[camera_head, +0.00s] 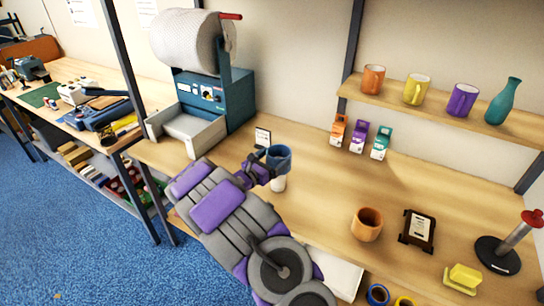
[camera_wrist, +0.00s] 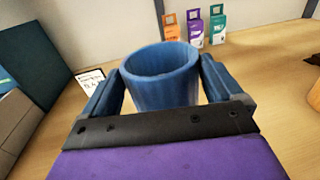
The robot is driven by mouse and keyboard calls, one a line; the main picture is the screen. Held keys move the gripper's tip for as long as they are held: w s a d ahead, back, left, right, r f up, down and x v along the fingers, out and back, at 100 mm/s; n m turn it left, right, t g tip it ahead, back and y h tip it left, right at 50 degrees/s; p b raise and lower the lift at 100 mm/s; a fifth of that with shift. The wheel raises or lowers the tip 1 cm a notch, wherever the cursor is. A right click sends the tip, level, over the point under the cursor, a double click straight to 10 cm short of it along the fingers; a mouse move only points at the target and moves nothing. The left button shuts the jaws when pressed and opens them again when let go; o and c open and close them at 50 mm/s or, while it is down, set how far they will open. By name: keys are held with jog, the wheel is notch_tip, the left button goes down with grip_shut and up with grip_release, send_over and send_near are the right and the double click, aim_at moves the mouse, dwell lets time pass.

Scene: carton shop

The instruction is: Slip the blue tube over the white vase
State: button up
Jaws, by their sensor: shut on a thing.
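My gripper (camera_head: 268,165) is shut on the blue tube (camera_head: 279,154), with one finger on each side of it. In the wrist view the blue tube (camera_wrist: 163,82) stands upright between the fingers of my gripper (camera_wrist: 160,85), its open rim facing up. The white vase (camera_head: 279,184) shows just below the tube in the head view, mostly hidden by the tube and gripper. I cannot tell whether the tube is around the vase or only above it. The vase does not show in the wrist view.
A teal machine (camera_head: 215,97) with a large white roll stands to the left. A small sign (camera_head: 262,138) stands behind the tube. Small cartons (camera_head: 359,137) stand at the back under a shelf (camera_head: 430,110) of mugs. A terracotta cup (camera_head: 367,225) and black frame (camera_head: 417,230) are at right.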

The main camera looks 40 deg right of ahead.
jog(key=shift+f+b, duration=1.5)
jog(key=shift+f, duration=3.75)
jog(key=o, duration=0.7)
jog(key=shift+c, duration=0.2)
jog(key=shift+r+p, duration=2.35)
jog(key=shift+r, duration=2.6)
